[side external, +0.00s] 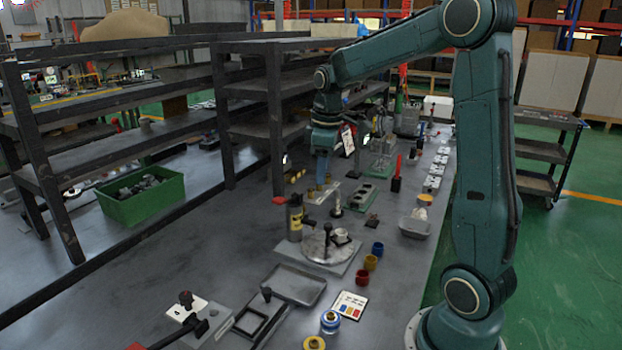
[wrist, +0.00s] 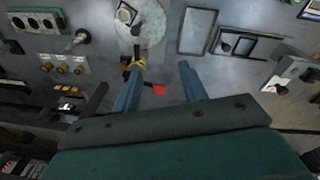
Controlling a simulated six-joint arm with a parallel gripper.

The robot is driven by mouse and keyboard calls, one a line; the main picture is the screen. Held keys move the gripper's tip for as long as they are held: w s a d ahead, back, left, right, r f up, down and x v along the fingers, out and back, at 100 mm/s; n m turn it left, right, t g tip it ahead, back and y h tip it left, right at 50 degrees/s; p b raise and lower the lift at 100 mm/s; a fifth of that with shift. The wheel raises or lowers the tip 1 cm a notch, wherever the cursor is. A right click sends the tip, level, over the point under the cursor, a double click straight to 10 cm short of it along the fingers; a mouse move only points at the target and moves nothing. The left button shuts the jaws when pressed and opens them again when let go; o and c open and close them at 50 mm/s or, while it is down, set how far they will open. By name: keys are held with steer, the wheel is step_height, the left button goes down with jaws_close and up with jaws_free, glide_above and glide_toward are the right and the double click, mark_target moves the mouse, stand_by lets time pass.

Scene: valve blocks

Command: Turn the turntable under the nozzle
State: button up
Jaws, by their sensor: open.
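The turntable (side external: 318,254) is a round grey metal disc on a square plate, with a dark upright post and a small white cup on it. In the wrist view the disc (wrist: 152,32) is at the top, partly cut off. Which part is the nozzle I cannot tell. My gripper (side external: 322,188) is open and empty, above the table behind the canister; its fingers (wrist: 161,68) are wide apart.
A shallow grey tray (side external: 296,285) lies in front of the turntable. Small blue (side external: 378,249), yellow (side external: 370,263) and red (side external: 362,278) cups stand to its right. A dark shelf rack (side external: 273,110) stands behind on the left. Several fixtures crowd the table beyond my gripper.

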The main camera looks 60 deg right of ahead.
steer(key=n+g, duration=0.1)
glide_above(329, 225)
step_height(329, 225, down, 5)
steer(key=shift+w+d+f+y, duration=0.1)
steer(key=shift+y, duration=0.2)
steer(key=shift+f, duration=0.1)
steer(key=shift+f, duration=6.8)
steer(key=shift+c, duration=0.4)
jaws_close()
